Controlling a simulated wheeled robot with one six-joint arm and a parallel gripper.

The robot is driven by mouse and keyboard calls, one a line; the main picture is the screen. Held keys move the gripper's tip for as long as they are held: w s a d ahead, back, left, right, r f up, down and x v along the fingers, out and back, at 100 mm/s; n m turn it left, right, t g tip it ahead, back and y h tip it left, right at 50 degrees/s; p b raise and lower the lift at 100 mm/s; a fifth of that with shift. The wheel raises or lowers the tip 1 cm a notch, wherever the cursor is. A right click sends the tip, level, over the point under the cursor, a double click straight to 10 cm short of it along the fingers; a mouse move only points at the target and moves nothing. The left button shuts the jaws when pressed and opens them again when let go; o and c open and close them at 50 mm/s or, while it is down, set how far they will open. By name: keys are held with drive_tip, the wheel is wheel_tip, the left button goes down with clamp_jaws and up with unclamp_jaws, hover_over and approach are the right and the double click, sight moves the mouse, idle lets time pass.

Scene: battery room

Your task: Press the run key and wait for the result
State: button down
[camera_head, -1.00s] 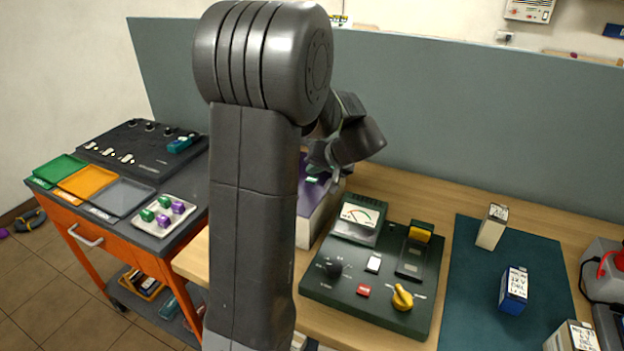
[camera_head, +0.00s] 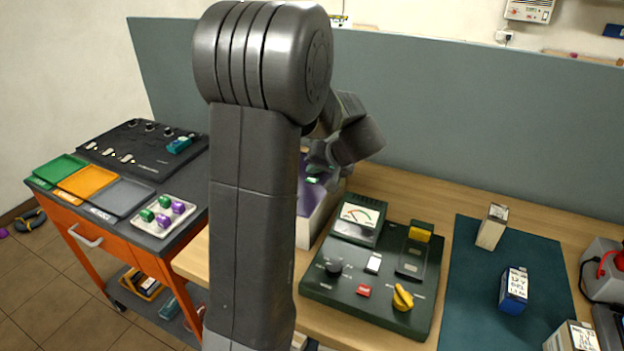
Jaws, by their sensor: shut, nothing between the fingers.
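A dark green tester panel (camera_head: 335,293) lies on the wooden bench. It carries a meter (camera_head: 358,215), a black knob (camera_head: 333,266), a white key (camera_head: 373,262), a red key (camera_head: 363,290), a yellow selector knob (camera_head: 402,298) and a yellow-topped slot (camera_head: 419,234). The key labels are too small to read, so I cannot tell which is the run key. My gripper (camera_head: 316,166) is shut, partly hidden behind my arm. It is over a pale box with a purple inside (camera_head: 310,200), left of the panel, near a small green piece (camera_head: 312,180). I cannot tell whether it touches anything.
A teal mat (camera_head: 470,290) at right holds a white box (camera_head: 492,227) and a blue battery box (camera_head: 513,289). An orange cart (camera_head: 80,236) at left bears coloured trays, a dark console (camera_head: 130,150) and a cell tray (camera_head: 150,222). A grey partition (camera_head: 470,120) stands behind the bench.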

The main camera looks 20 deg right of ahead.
sight(315, 181)
drive_tip(key=shift+f, duration=0.1)
drive_tip(key=shift+f+b, duration=0.35)
drive_tip(key=shift+b, duration=0.4)
drive_tip(key=shift+f+b, duration=0.35)
drive_tip(key=shift+b, duration=0.1)
idle(0.4)
drive_tip(key=shift+r, duration=0.15)
idle(0.3)
drive_tip(key=shift+r+p, duration=0.3)
drive_tip(key=shift+r, duration=0.35)
drive_tip(key=shift+r+p, duration=1.3)
drive_tip(key=shift+r, duration=1.2)
drive_tip(key=shift+f, duration=0.15)
